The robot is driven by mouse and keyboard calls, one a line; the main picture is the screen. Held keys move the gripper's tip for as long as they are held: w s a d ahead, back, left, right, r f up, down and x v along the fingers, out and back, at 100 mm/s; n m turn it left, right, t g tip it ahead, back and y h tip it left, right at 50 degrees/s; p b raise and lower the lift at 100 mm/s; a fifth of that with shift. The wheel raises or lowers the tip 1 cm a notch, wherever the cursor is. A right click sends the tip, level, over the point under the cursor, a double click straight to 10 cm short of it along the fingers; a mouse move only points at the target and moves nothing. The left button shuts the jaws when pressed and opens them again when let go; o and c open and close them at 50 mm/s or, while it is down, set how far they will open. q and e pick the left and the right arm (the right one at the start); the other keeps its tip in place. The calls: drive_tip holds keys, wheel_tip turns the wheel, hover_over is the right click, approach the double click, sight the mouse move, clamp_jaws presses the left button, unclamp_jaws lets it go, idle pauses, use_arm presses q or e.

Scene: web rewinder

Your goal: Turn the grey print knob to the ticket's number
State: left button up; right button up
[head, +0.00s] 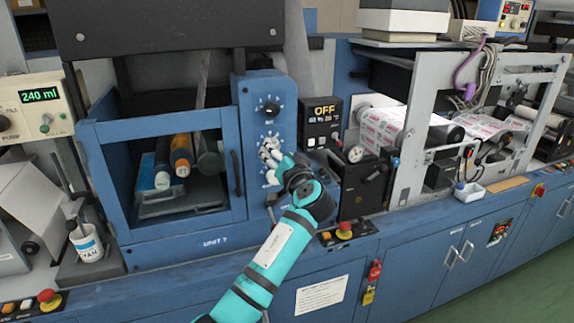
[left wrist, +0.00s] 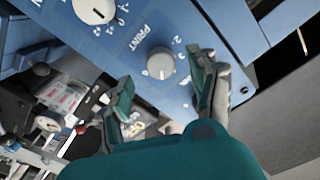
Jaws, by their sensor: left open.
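The grey print knob (left wrist: 160,63) sits on the blue panel in the left wrist view, with the word PRINT and small numbers around it. A pale pointer mark shows on its face, but the number it points at is hard to read. My left gripper (left wrist: 165,75) is open, its fingers on either side of the knob with gaps to it. In the head view my left gripper (head: 270,163) is in front of the lower part of the blue knob panel (head: 283,92), covering that area. A white sheet (head: 321,295) is on the cabinet front; its text is unreadable. My right gripper is not in view.
A larger pale knob (left wrist: 95,10) is beside the print knob. A black knob (head: 268,107) is higher on the panel. The glazed blue door (head: 88,165) is left of it, a black OFF display box (head: 322,122) right. Red buttons line the ledge below.

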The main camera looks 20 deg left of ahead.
use_arm(q)
drive_tip(key=v, duration=0.8)
drive_tip(key=shift+s, duration=0.15)
drive_tip(key=shift+d, duration=0.1)
drive_tip(key=s+f+m+g+h, duration=0.3)
drive_tip(key=f, duration=1.7)
drive_tip(key=s+f+m+g+h, duration=0.2)
drive_tip(key=s+f+m+h, duration=0.1)
drive_tip(key=f, duration=1.7)
drive_tip(key=s+a+f+g+h, duration=0.1)
drive_tip(key=s+f+g+h, duration=0.25)
drive_tip(key=s+f, duration=1.45)
drive_tip(key=s+a+f+n+g, duration=0.1)
drive_tip(key=s+f, duration=0.5)
drive_tip(key=s, duration=0.6)
drive_tip(key=s+a+f+n+g+b, duration=0.1)
drive_tip(key=s+f, duration=0.4)
drive_tip(key=s, duration=0.7)
drive_tip(key=s+a+f+g, duration=0.3)
drive_tip(key=s+a+f, duration=0.2)
drive_tip(key=s, duration=0.7)
drive_tip(key=shift+f+n, duration=0.4)
drive_tip(key=shift+f, duration=0.45)
